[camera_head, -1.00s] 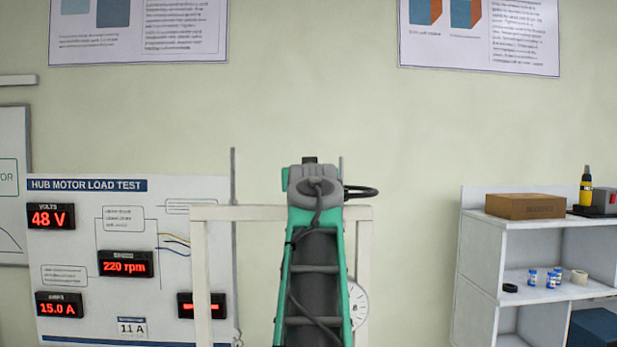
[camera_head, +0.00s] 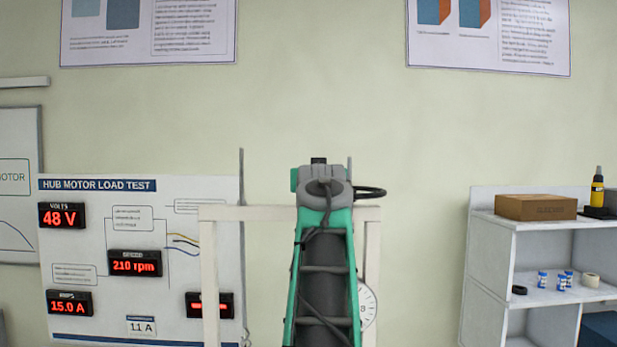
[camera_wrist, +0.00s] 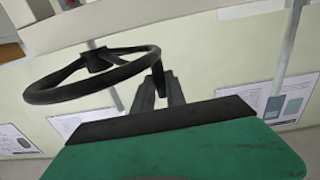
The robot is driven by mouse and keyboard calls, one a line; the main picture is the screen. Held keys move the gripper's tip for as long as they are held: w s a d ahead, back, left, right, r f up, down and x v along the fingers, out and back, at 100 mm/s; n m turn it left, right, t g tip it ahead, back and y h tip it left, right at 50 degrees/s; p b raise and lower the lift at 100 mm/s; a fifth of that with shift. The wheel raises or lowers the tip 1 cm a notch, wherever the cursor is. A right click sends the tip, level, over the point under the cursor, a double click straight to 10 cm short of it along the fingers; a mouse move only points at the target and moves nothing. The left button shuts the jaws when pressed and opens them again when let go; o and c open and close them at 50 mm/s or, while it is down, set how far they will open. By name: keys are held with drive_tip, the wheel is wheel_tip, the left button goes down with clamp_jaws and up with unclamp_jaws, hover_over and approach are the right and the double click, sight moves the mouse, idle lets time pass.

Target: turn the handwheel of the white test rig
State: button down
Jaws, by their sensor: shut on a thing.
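The handwheel, a black ring with spokes, shows edge-on at the top of the rig in the head view (camera_head: 384,192), just right of my arm's end. In the wrist view the handwheel (camera_wrist: 85,90) is large and tilted, left of my fingers. My gripper (camera_wrist: 160,88) is shut at the wheel's right side, on a short dark handle by the rim. The exact contact is small and dark. The white test rig (camera_head: 255,213) is a frame of posts and a crossbar behind my arm, which hides its middle.
A white panel (camera_head: 85,222) with red displays stands left of the rig; its speed display (camera_head: 135,263) reads 210 rpm. A round dial (camera_head: 368,306) shows partly behind my arm. A white shelf (camera_head: 487,270) with a brown box (camera_head: 535,207) stands at right.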

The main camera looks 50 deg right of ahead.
drive_tip(key=shift+s+d+f+g, duration=0.3)
drive_tip(key=shift+s+d, duration=0.1)
drive_tip(key=shift+d, duration=0.15)
drive_tip(key=c, duration=1.8)
unclamp_jaws()
drive_tip(key=shift+o, duration=1)
drive_tip(key=shift+s+d+m, duration=0.3)
drive_tip(key=shift+s, duration=0.1)
drive_tip(key=shift+o, duration=1.2)
drive_tip(key=shift+w+a, duration=0.1)
drive_tip(key=shift+w, duration=0.05)
drive_tip(key=shift+a, duration=0.2)
drive_tip(key=shift+a+b, duration=0.6)
drive_tip(key=shift+b, duration=0.05)
drive_tip(key=a+b, duration=0.3)
drive_tip(key=a, duration=0.4)
drive_tip(key=shift+a+r, duration=0.2)
